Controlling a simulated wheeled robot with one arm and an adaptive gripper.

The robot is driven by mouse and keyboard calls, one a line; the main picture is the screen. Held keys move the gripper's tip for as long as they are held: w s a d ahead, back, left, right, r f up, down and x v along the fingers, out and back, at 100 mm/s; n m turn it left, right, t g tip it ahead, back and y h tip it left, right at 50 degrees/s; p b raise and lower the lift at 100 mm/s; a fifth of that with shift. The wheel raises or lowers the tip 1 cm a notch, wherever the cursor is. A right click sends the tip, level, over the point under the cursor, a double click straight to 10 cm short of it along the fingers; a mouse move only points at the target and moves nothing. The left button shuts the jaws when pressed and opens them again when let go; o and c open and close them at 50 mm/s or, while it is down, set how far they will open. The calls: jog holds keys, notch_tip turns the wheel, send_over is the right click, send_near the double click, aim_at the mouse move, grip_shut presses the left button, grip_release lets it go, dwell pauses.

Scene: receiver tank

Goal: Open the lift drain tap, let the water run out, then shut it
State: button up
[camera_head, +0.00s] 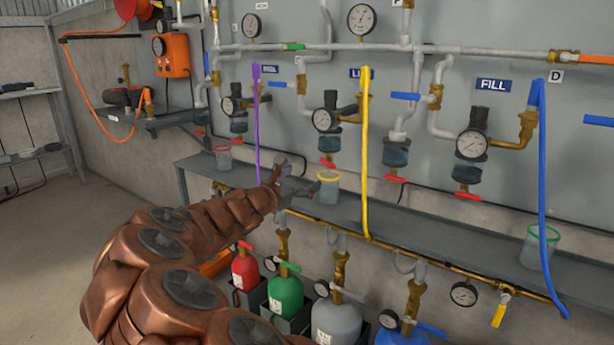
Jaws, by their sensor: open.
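The sign read as LIFT (361,73) is partly covered by a yellow hose (364,150). Below and left of it hangs a regulator with a gauge (325,120) and a dark bowl (328,143). A small red tap handle (327,163) sits under the bowl. A clear cup with a yellow rim (328,189) stands on the shelf below that tap; its water level cannot be made out. My gripper (301,177) is open and empty, just left of the cup and below the tap, apart from the handle in the picture.
Another red tap (395,179) hangs under a bowl to the right, and another (468,196) under the FILL regulator. Yellow, purple (257,120) and blue (541,150) hoses hang before the wall. The grey shelf (440,230) has bare room right of the yellow-rimmed cup.

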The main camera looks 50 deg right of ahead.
jog(key=shift+a, duration=0.3)
